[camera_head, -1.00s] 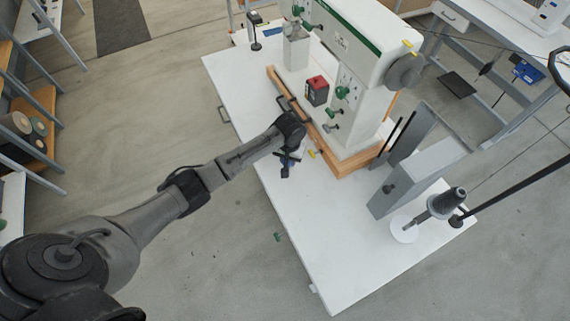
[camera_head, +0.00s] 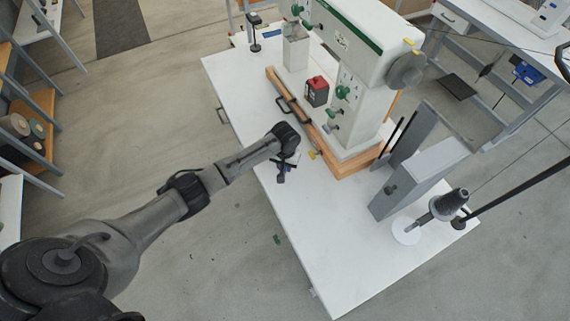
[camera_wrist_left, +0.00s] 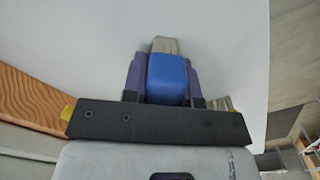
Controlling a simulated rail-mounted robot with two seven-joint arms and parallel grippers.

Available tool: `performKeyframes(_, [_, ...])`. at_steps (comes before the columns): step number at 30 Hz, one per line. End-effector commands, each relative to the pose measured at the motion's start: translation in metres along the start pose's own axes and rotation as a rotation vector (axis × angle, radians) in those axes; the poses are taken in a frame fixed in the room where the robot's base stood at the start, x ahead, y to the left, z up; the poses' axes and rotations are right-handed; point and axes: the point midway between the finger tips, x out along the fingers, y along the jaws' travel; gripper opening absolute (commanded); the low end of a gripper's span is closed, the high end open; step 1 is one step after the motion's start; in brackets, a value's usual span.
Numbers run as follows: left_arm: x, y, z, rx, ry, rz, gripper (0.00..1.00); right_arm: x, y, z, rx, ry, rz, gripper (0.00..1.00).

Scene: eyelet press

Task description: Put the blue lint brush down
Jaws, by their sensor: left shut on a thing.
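My left gripper (camera_head: 284,174) is over the white table top (camera_head: 325,240), close to its left edge and beside the wooden base of the press. In the left wrist view the blue lint brush (camera_wrist_left: 168,78) sits between the two purple-grey fingers of the gripper (camera_wrist_left: 167,75), which are shut on it. A beige-grey end of the brush (camera_wrist_left: 165,45) points away over the white surface. In the head view the brush is small and mostly hidden by the gripper. I cannot tell whether it touches the table. My right gripper is not in view.
The green-and-white press (camera_head: 355,90) stands on a wooden base (camera_head: 350,165) just right of the gripper. A black-and-red box (camera_head: 317,92) sits on that base. The table's near part is clear.

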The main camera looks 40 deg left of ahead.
Motion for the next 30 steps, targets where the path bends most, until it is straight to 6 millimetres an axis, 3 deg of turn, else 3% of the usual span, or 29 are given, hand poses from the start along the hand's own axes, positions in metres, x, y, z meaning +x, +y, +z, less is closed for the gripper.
performKeyframes(3, [0.004,0.0,0.0,0.0,-0.001,0.0,0.0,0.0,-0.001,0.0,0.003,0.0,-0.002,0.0])
performKeyframes(4, [0.003,0.0,0.0,0.0,-0.001,0.0,0.3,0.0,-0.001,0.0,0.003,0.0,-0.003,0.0])
performKeyframes(11, [0.003,0.0,0.0,0.0,-0.001,0.0,0.52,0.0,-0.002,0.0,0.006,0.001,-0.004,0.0])
performKeyframes(20, [0.0,0.0,0.0,0.0,0.0,0.0,0.52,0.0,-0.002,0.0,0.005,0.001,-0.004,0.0])
performKeyframes(30, [-0.056,0.0,-0.001,0.001,0.003,0.001,0.52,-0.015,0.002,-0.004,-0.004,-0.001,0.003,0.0])
